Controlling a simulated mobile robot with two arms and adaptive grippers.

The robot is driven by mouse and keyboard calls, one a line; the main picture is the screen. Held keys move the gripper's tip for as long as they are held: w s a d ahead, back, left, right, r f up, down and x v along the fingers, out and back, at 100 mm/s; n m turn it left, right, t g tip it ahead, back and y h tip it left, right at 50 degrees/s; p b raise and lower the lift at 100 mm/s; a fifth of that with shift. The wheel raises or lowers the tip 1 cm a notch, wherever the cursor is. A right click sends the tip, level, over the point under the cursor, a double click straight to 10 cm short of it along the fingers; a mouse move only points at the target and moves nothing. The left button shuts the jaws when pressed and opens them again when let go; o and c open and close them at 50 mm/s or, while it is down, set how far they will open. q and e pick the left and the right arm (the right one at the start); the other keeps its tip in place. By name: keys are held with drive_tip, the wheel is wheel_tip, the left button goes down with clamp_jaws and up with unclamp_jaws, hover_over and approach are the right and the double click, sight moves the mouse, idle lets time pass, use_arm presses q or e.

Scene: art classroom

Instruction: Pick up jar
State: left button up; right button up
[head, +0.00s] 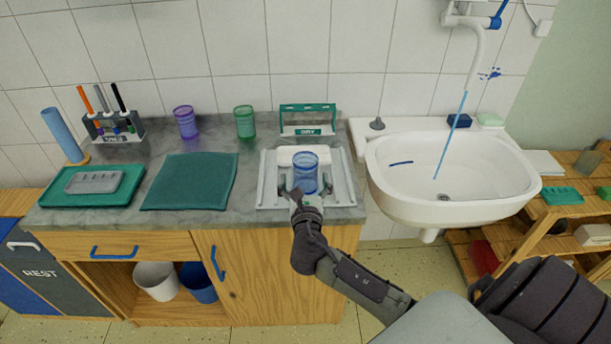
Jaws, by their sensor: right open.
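A clear blue jar (305,172) stands upright on the white drying tray (347,192) on the grey counter. My right gripper (304,190) is open at the front of the jar, with its fingers low on either side of it. I cannot tell whether the fingers touch the jar. A purple jar (186,122) and a green jar (244,122) stand further back on the counter, near the tiled wall. My left gripper is not in view.
A green rack marked DRY (308,130) stands behind the tray. A teal mat (190,182) and a green tray (92,187) lie to the left. A white sink (450,175) with running water is at the right.

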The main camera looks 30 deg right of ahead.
sight(305, 159)
drive_tip(key=x, duration=0.5)
drive_tip(key=shift+d+p, duration=0.2)
drive_tip(key=shift+p, duration=0.15)
drive_tip(key=c, duration=1.4)
